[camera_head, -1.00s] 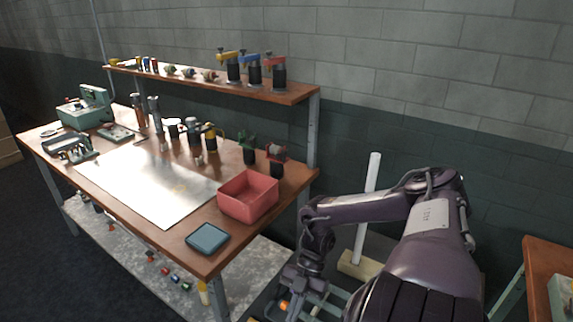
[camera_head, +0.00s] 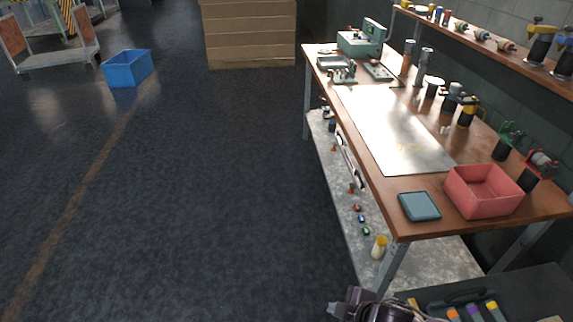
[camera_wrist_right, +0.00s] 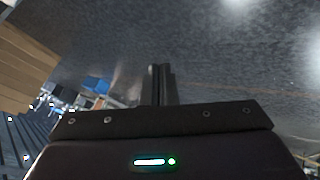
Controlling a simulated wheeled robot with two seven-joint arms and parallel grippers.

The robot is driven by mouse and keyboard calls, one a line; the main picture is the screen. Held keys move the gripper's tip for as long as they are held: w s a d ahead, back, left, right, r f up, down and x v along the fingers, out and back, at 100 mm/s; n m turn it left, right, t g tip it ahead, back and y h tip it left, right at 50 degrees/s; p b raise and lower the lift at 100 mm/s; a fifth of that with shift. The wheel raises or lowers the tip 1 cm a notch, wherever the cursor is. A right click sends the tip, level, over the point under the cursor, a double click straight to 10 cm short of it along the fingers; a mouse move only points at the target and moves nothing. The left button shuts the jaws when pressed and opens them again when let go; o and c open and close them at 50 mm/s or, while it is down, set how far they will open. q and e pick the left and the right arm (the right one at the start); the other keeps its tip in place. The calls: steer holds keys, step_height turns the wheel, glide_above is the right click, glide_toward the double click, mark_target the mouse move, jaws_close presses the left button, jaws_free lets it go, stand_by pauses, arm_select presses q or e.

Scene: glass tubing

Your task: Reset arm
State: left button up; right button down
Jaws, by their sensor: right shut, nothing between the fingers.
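My right gripper (camera_head: 336,309) shows at the bottom edge of the head view, in front of the workbench's near end, with part of my dark purple arm beside it. Most of the arm is cut off by the frame. In the right wrist view the two dark fingers of the right gripper (camera_wrist_right: 161,84) are together, with nothing between them. My left gripper is not in view.
A wooden workbench (camera_head: 456,222) stands at the right, with a pink bin (camera_head: 484,207) and a blue-grey square tray (camera_head: 419,206) on its near end. A blue crate (camera_head: 127,70) sits on the floor at the back left. The dark floor left of the bench is clear.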

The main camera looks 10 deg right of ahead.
steer(key=s+d+r+m+g+h, duration=0.35)
steer(key=s+r+m, duration=0.45)
steer(key=m, duration=0.4)
step_height(320, 180, down, 28)
steer(key=r+g, duration=0.1)
steer(key=s+d+f, duration=0.1)
steer(key=s+f, duration=0.8)
steer(key=s, duration=0.1)
steer(key=s+d+f+g, duration=0.1)
steer(key=s+d+f, duration=0.1)
steer(key=s+f, duration=0.8)
steer(key=shift+s+d+f, duration=0.25)
steer(key=shift+d, duration=0.05)
